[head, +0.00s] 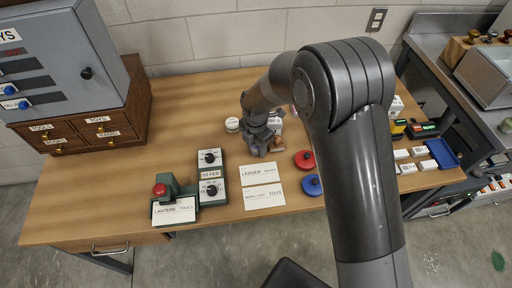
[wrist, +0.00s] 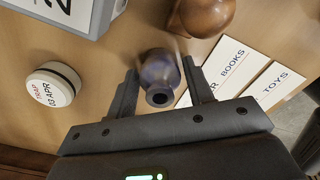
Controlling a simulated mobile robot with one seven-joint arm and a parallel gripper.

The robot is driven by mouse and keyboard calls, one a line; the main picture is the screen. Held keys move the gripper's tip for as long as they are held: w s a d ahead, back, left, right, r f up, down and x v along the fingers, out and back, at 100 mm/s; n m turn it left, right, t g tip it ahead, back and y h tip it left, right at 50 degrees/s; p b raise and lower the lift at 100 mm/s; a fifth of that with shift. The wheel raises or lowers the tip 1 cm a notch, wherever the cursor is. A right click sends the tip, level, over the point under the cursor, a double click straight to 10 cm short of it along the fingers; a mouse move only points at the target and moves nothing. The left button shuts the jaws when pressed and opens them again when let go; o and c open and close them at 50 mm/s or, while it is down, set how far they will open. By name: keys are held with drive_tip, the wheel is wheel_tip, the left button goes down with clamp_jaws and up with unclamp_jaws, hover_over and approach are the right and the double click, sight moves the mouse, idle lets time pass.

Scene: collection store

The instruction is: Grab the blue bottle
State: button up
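The blue bottle (wrist: 159,72) is small, dark and bluish, with a round dark mouth facing the wrist camera. In the wrist view it sits between the two fingers of my gripper (wrist: 162,72). The fingers are apart on either side of it, with narrow gaps showing, so my gripper is open around it and not visibly closed on it. In the head view my gripper (head: 262,145) points down low over the middle of the wooden table (head: 130,190). I cannot make out the bottle there, as the gripper hides that spot.
A brown wooden knob-like object (wrist: 204,14) is close beyond the bottle. A white round tin (wrist: 53,86) stands left. Label cards (wrist: 272,84) lie right. A grey box (wrist: 50,14) is upper left. Red (head: 305,159) and blue (head: 312,185) discs lie right of the cards.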

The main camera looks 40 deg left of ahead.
drive_tip(key=c, duration=0.7)
